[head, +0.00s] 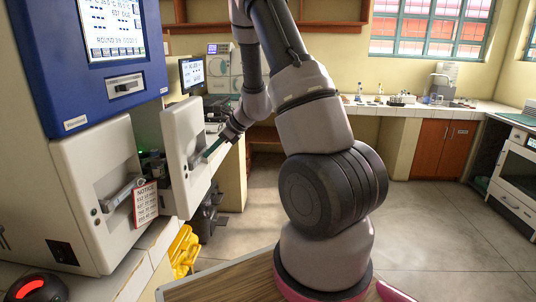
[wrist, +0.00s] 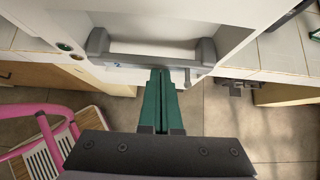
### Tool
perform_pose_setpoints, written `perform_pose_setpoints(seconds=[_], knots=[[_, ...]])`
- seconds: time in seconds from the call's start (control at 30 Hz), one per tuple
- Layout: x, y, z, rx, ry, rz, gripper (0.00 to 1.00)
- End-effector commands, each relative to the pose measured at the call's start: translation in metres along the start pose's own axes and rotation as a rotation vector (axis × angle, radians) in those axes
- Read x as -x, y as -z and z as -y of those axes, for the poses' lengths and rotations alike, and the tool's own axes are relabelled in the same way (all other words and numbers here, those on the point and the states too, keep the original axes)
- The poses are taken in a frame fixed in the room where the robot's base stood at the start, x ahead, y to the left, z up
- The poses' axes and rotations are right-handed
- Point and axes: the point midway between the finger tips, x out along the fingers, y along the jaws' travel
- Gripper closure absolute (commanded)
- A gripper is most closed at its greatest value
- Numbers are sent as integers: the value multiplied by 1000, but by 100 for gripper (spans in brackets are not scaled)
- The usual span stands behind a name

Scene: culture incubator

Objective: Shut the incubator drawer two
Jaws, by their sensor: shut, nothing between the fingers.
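Incubator drawer two (head: 180,130) is pulled out from the white cabinet in the head view, with a gap behind its front panel. In the wrist view its pale front (wrist: 150,22) fills the top, with a grey bar handle (wrist: 190,64) and a small "2" on the handle's left part. My gripper (head: 208,153) is in front of the panel at the handle. Its green fingers (wrist: 161,73) are shut together and empty, with their tips at the middle of the handle bar. I cannot tell whether they touch it.
The incubator's other front (head: 85,160), with a handle and a hanging notice (head: 145,204), stands to the left. A worktop with a monitor (head: 192,73) lies behind the drawer. Yellow containers (head: 183,252) sit below. The floor to the right is clear.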

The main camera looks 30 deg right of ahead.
Motion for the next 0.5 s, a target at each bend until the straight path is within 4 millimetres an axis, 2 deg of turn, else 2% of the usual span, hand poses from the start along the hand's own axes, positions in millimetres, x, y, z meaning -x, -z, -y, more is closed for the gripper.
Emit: perform_pose_setpoints(seconds=[0.2, 0.5], knots=[[-31, -31, -1, 2, -3, 2, 100], [-66, -66, -1, 2, -2, 1, 100]])
